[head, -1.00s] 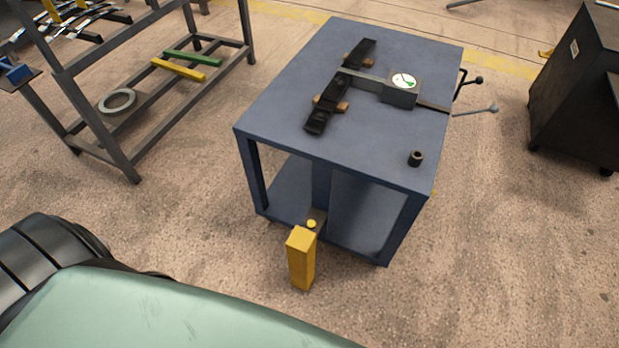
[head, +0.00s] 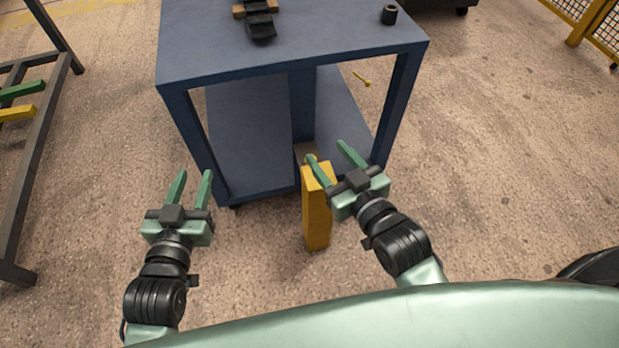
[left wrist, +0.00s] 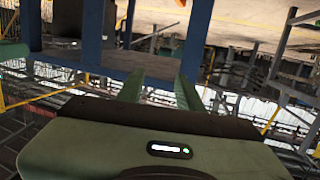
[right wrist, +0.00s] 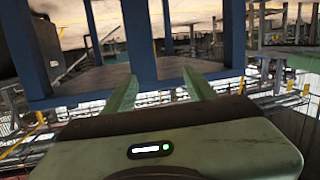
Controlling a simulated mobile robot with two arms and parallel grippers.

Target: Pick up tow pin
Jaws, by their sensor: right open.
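A small yellow pin with a wider head, which looks like the tow pin (head: 362,79), lies on the floor beyond the blue cart's lower shelf. It shows through the cart's open frame. My right gripper (head: 327,151) is open and empty, above the yellow post (head: 316,215) at the cart's near side and well short of the pin. Its left finger overlaps the post's top in the picture; I cannot tell if they touch. My left gripper (head: 192,176) is open and empty near the cart's left front leg. I cannot make out the pin in either wrist view.
The blue cart (head: 300,65) stands ahead, with its tabletop, legs and lower shelf (head: 345,120) between my grippers and the pin. A black cylinder (head: 389,14) stands on top. A dark rack (head: 40,150) is at left.

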